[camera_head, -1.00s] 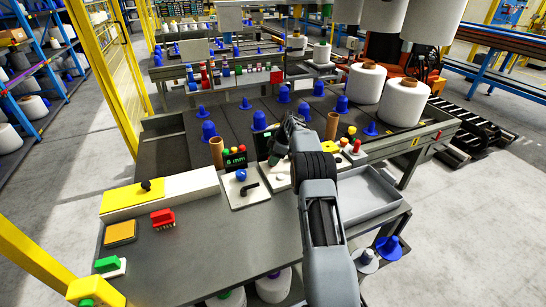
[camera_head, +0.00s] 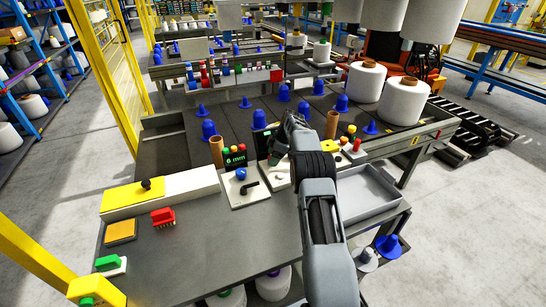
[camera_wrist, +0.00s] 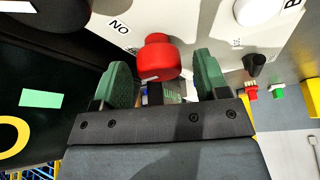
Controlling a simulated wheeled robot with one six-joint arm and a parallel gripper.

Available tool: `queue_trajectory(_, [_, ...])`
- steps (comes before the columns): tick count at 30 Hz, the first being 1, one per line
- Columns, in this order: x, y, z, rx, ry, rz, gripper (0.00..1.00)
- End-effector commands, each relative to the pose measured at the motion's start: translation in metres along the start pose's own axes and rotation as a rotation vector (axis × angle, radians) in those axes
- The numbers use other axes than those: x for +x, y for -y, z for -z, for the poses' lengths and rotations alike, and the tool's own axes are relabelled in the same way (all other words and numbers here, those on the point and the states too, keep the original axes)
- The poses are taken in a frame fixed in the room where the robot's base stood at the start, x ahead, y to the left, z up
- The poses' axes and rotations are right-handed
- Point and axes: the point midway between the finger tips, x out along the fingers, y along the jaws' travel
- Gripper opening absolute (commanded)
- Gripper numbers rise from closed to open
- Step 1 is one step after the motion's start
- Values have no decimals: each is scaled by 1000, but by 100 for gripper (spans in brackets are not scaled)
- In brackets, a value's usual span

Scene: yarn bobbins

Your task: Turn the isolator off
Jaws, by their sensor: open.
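A red knob (camera_wrist: 157,58) stands on a white panel (camera_wrist: 200,28) in the wrist view. The panel has black lettering that reads "NO" beside the knob. Which control is the isolator is not plainly marked. My gripper (camera_wrist: 163,68) is open. Its two green fingers stand on either side of the red knob, with a visible gap on each side. In the head view my gripper (camera_head: 284,143) is over the back of the near workbench, by a white panel (camera_head: 279,175). My arm hides most of that panel and the red knob there.
A white plate with a black lever and blue knob (camera_head: 241,175) lies left of my gripper. A small green-lit display (camera_head: 235,157) stands behind it. A brown tube (camera_head: 217,152) and blue cones stand close by. A grey tray (camera_head: 372,203) is at the right.

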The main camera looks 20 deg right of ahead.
Motion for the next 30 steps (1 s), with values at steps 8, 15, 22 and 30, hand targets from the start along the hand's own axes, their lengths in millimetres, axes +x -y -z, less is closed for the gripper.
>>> queue_trajectory(8, [-18,-1,0,0,-1,-5,67])
queue_trajectory(15, [-67,-1,1,-1,-1,-5,67])
queue_trajectory(22, [-109,-1,1,0,0,-3,67])
queue_trajectory(30, [-135,0,0,1,0,-1,67])
